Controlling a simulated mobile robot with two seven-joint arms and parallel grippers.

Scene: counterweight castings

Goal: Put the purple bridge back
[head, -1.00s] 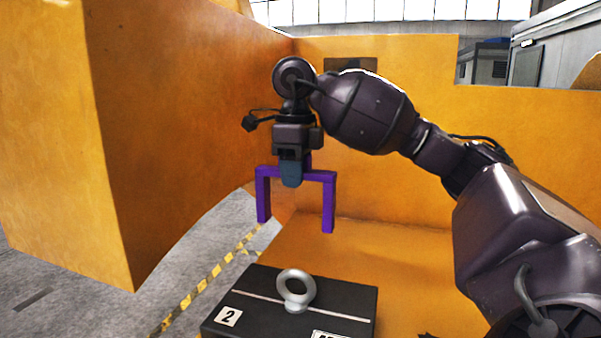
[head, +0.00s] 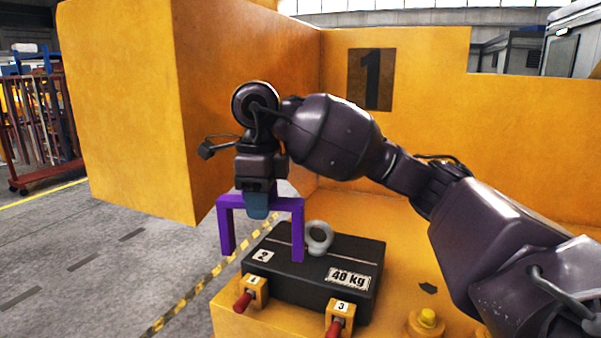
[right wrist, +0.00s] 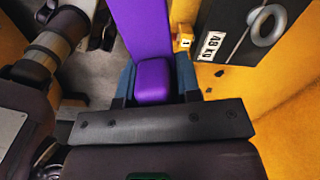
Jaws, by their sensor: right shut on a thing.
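The purple bridge (head: 285,205) is an upside-down U with a flat top bar and two legs pointing down. My right gripper (head: 257,207) is shut on the middle of its top bar and holds it in the air. In the head view its right leg overlaps the black block's left part; I cannot tell the distance between them. The bridge also shows in the right wrist view (right wrist: 152,80), between the blue fingers. The black block (head: 325,262), marked 2 and 40 kg, has a grey lifting ring (head: 319,238) on top. My left gripper is not in view.
A yellow knob (head: 427,320) is at right. A tall orange wall (head: 250,100) stands behind and left. Grey floor (head: 110,260) lies open at left.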

